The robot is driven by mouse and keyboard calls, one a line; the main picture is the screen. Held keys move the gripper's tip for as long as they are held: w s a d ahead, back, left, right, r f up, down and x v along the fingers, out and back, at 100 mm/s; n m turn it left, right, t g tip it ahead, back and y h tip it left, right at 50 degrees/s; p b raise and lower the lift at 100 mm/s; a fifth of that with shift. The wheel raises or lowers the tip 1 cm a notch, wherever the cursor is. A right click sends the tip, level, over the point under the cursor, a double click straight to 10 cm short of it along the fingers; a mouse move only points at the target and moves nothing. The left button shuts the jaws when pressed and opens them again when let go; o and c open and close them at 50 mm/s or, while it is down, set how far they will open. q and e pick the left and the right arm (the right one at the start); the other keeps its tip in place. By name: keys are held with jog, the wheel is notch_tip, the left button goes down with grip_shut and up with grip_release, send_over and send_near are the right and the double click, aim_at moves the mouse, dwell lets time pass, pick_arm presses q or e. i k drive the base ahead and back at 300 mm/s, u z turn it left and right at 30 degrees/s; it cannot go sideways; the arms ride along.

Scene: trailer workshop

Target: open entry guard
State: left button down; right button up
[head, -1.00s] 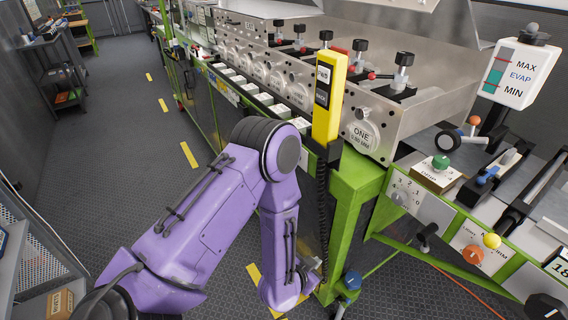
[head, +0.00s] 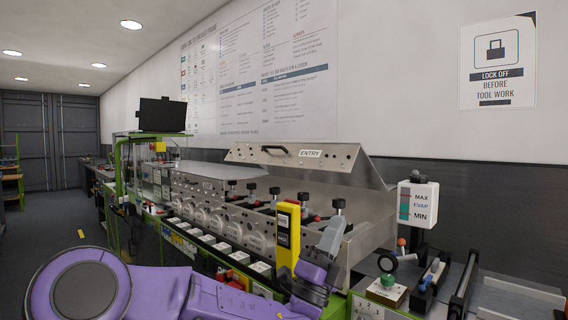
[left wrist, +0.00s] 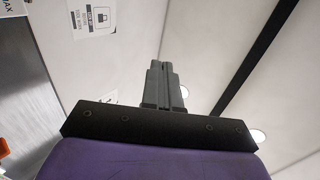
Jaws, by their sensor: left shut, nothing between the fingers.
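The entry guard (head: 290,156) is a steel cover above the near end of the machine. Its front face carries a dark handle (head: 275,149) and a white ENTRY label (head: 311,154), and its steel side slopes down to the right. My left gripper (head: 334,222) points upward in front of the machine, lower than the guard and right of the yellow pendant, apart from the handle. In the left wrist view its grey fingers (left wrist: 166,68) are shut together with nothing between them, against wall and ceiling. My right gripper is not in view.
The yellow pendant (head: 287,235) stands at the machine's near corner, close to my left arm. Several black-knobbed clamps (head: 338,206) rise from the machine top below the guard. A white level gauge (head: 418,203) stands to the right. The space above the guard is clear.

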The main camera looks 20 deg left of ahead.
aim_at(346, 164)
jog(key=u, duration=1.8)
jog(key=i, duration=1.1)
jog(key=z, duration=1.8)
jog(key=i, duration=0.5)
jog(key=z, duration=0.05)
